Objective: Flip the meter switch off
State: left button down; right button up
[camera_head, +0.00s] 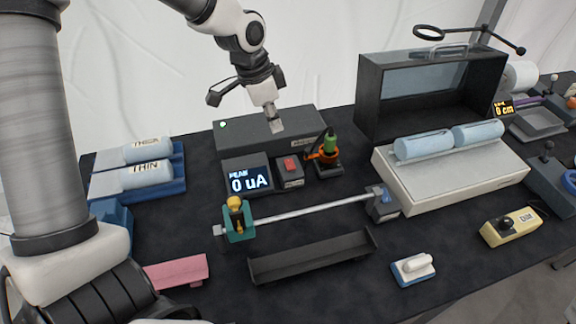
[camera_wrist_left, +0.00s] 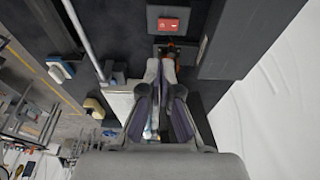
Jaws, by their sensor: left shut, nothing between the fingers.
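The meter switch (camera_head: 290,164) is a red rocker on a small dark box, right of the meter display (camera_head: 248,181) reading "PEAK 0 uA". It also shows as a red patch at the top of the left wrist view (camera_wrist_left: 168,24). My left gripper (camera_head: 274,122) hangs above and behind the switch, near the long dark box, pointing down. Its fingers are together and empty; they also show in the left wrist view (camera_wrist_left: 160,66). It appears apart from the switch. I cannot tell which way the rocker is tilted. My right gripper is not in view.
A long dark box (camera_head: 240,137) stands behind the meter. A green-and-orange device (camera_head: 327,150) stands right of the switch. In front are a metal rail (camera_head: 310,208) and a black trough (camera_head: 312,258). A glass-fronted case (camera_head: 385,105) stands at the back right.

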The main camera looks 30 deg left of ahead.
pick_arm(q)
jog(key=p, duration=0.2)
send_near(292, 166)
jog(key=x, duration=0.6)
jog(key=shift+f, duration=0.5)
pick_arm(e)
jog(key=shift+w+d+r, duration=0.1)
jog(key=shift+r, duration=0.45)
pick_arm(q)
jog(key=shift+d, duration=0.1)
